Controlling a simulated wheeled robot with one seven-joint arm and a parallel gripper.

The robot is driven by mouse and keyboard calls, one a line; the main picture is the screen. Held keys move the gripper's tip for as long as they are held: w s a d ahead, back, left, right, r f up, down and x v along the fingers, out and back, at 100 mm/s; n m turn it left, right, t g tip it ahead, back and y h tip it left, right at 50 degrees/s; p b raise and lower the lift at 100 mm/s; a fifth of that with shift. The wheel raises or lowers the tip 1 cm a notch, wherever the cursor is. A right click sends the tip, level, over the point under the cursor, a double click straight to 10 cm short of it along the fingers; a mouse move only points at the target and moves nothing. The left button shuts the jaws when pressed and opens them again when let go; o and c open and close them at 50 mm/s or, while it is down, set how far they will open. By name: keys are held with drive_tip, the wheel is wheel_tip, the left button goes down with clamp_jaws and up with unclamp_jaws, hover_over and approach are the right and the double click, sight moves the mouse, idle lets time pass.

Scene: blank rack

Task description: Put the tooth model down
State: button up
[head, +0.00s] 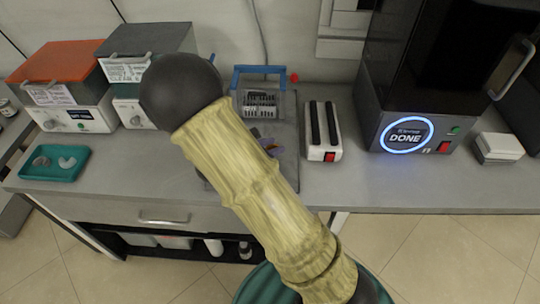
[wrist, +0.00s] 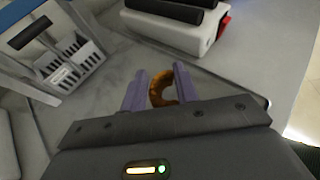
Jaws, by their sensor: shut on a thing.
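The tooth model (wrist: 157,88) is a small orange-brown curved piece, seen in the wrist view between the two purple fingers of my gripper (wrist: 160,82). My gripper is shut on it. I cannot tell whether the model touches the surface below.
A blue-handled rack (head: 261,100) stands behind, and a white device with black bars (head: 322,130) stands to the right. A teal tray (head: 54,176) with pale curved pieces lies far left. A machine showing DONE (head: 405,135) stands right. The front-right bench (head: 410,190) is clear.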

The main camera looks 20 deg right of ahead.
drive_tip(key=shift+s, duration=0.1)
drive_tip(key=shift+f+b, duration=0.3)
drive_tip(key=shift+f, duration=1.5)
drive_tip(key=shift+f, duration=0.2)
drive_tip(key=o, duration=0.9)
drive_tip(key=shift+o, duration=0.2)
drive_tip(key=shift+r, duration=0.1)
